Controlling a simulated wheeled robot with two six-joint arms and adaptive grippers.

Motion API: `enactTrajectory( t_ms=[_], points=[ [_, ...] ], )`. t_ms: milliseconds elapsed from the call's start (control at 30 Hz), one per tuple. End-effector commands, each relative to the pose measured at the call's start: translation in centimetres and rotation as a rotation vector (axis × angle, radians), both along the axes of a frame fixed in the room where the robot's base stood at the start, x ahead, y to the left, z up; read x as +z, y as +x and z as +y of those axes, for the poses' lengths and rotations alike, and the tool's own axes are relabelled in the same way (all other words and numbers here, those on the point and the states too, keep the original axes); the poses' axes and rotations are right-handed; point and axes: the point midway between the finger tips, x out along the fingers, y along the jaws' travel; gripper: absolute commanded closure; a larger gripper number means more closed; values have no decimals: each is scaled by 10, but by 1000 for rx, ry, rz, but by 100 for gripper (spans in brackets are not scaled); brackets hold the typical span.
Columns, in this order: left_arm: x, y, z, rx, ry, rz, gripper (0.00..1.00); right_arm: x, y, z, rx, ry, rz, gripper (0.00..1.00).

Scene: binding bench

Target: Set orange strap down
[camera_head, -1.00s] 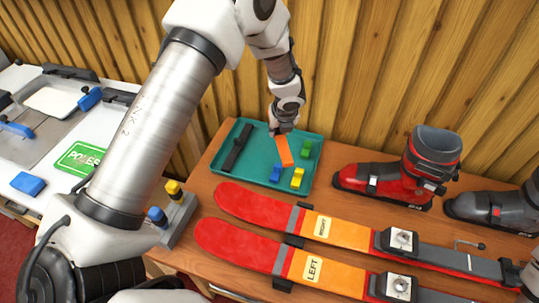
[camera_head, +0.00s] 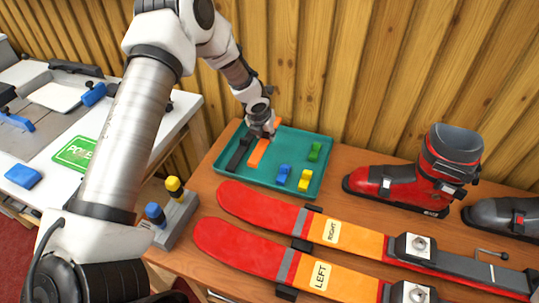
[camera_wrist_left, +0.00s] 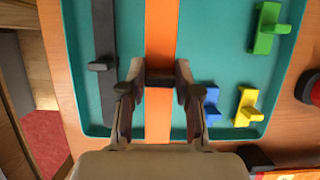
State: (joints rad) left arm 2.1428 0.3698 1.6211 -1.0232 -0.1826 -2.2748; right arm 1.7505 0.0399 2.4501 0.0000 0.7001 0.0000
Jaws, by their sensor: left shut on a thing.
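The orange strap (camera_head: 261,150) is at the left part of the teal tray (camera_head: 322,185), beside a dark grey strap (camera_head: 239,150). My left gripper (camera_head: 261,128) is over it; in the left wrist view the fingers (camera_wrist_left: 160,82) are shut on the strap (camera_wrist_left: 161,40), one on each side of its middle. The strap runs roughly parallel to the dark strap (camera_wrist_left: 105,40), with a gap between them. I cannot tell whether it touches the tray floor. My right gripper is not in view.
Green (camera_head: 315,151), blue (camera_head: 284,173) and yellow (camera_head: 305,180) pieces lie in the tray's right part. Red skis (camera_head: 250,200) lie in front of it. A red boot (camera_head: 400,185) stands to the right. The tray floor between the straps and the colored pieces is bare.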

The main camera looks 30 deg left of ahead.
Motion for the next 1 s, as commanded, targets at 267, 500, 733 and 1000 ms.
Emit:
enactTrajectory(
  t_ms=[267,500,733,1000],
  points=[
    [-51,0,0,-1,0,0,100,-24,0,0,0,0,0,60],
    [-56,1,0,0,-1,-1,100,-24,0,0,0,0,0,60],
    [-58,0,0,0,0,-1,50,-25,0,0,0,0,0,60],
    [-58,0,0,0,0,-1,42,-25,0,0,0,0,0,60]
  ],
)
